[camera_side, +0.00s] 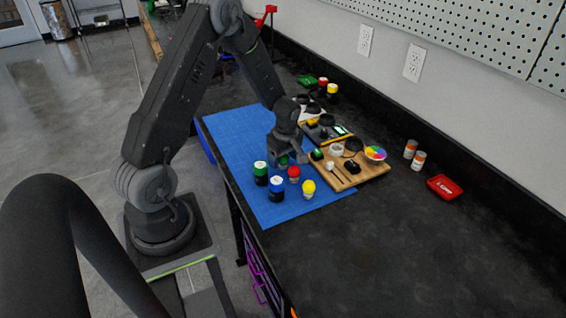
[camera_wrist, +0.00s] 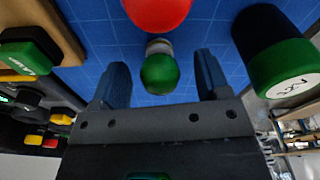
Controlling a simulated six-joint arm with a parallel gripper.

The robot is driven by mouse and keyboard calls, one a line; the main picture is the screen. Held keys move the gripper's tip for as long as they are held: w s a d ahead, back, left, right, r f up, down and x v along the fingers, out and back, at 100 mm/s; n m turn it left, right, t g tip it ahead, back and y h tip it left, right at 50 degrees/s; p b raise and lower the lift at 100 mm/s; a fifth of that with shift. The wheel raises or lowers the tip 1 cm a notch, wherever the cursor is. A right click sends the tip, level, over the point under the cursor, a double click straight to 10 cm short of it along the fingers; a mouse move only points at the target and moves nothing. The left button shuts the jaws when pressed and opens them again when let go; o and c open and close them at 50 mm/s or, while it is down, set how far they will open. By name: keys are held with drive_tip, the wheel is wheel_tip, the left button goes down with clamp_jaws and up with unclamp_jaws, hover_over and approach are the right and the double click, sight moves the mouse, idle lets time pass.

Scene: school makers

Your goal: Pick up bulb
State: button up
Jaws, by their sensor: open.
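A bulb with a green dome (camera_wrist: 160,73) and a pale metal base stands between the two fingers of my gripper (camera_wrist: 162,66) in the wrist view. The fingers are open, with a gap on both sides of the bulb. In the side view my gripper (camera_side: 287,160) is low over the blue mat, and the green bulb is partly hidden by it. A red bulb (camera_wrist: 157,11) is just beyond the green one and also shows in the side view (camera_side: 294,172). A yellow bulb (camera_side: 308,187) stands nearer the mat's front edge.
A green-labelled black canister (camera_wrist: 280,60) is close on the right in the wrist view. A blue-labelled canister (camera_side: 277,188) stands near it. A wooden board (camera_side: 374,168) with parts lies beside the mat (camera_side: 235,130). The black bench (camera_side: 400,250) is clear in front.

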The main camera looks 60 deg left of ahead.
drive_tip(key=shift+f, duration=0.2)
drive_tip(key=c, duration=1)
